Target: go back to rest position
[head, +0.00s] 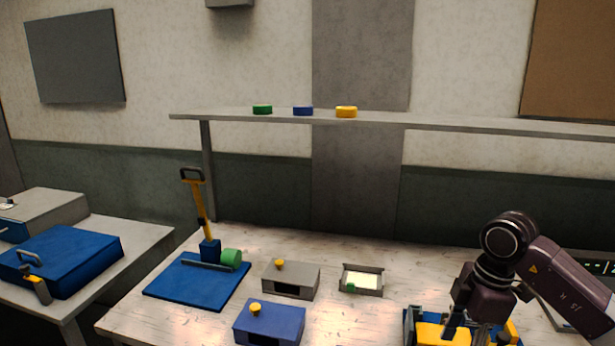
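My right arm comes in from the right edge. Its gripper (478,330) points down at the bottom right, over or in front of a blue and yellow device (428,331). The fingers are partly cut off by the bottom edge and blend with the device, so I cannot tell whether they are open or touching it. My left gripper and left arm are not in view.
The wooden table (370,245) holds a blue-based lever press (197,280), a grey box (291,279), a blue box (269,323) and a small tray (361,281). A shelf (430,123) with three coloured discs spans above. A side table (110,262) stands left.

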